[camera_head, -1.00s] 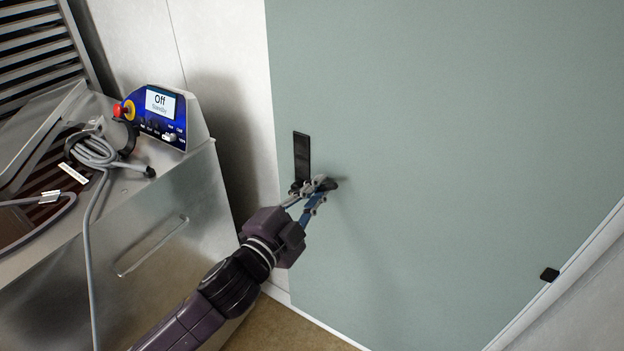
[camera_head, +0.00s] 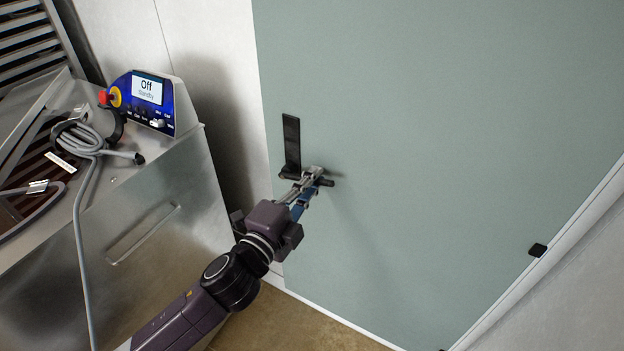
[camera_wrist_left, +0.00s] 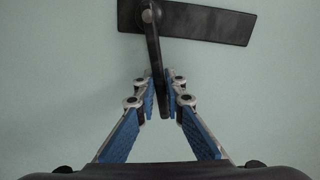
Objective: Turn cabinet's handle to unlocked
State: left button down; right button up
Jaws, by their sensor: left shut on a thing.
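The cabinet (camera_head: 450,130) is a large grey-green door panel filling the right of the head view. Its black handle has a tall backplate (camera_head: 291,143) near the door's left edge, and a lever (camera_head: 325,182) that sticks out to the right from the plate's lower end, about level. In the left wrist view the lever (camera_wrist_left: 153,45) runs from the backplate (camera_wrist_left: 205,22) down between the fingers. My left gripper (camera_head: 314,180) is shut on the lever, with a blue-padded finger on each side of it in the wrist view (camera_wrist_left: 160,95). My right gripper is not in view.
A steel machine (camera_head: 130,220) stands left of the cabinet, with a blue control box (camera_head: 150,100) reading "Off" and a coiled grey cable (camera_head: 85,140) on top. A small black fitting (camera_head: 538,250) sits at the door's lower right edge. The floor below is clear.

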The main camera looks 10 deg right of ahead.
pick_arm(q)
jog(key=shift+s+f, duration=0.15)
jog(key=shift+f, duration=0.55)
jog(key=c, duration=2)
grip_release()
jog(key=shift+d, duration=0.1)
jog(key=shift+r, duration=0.1)
jog(key=shift+r, duration=0.15)
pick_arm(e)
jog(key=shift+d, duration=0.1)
pick_arm(q)
jog(key=v, duration=1.1)
jog(key=shift+s+a+r, duration=0.15)
jog(key=shift+s+a, duration=0.15)
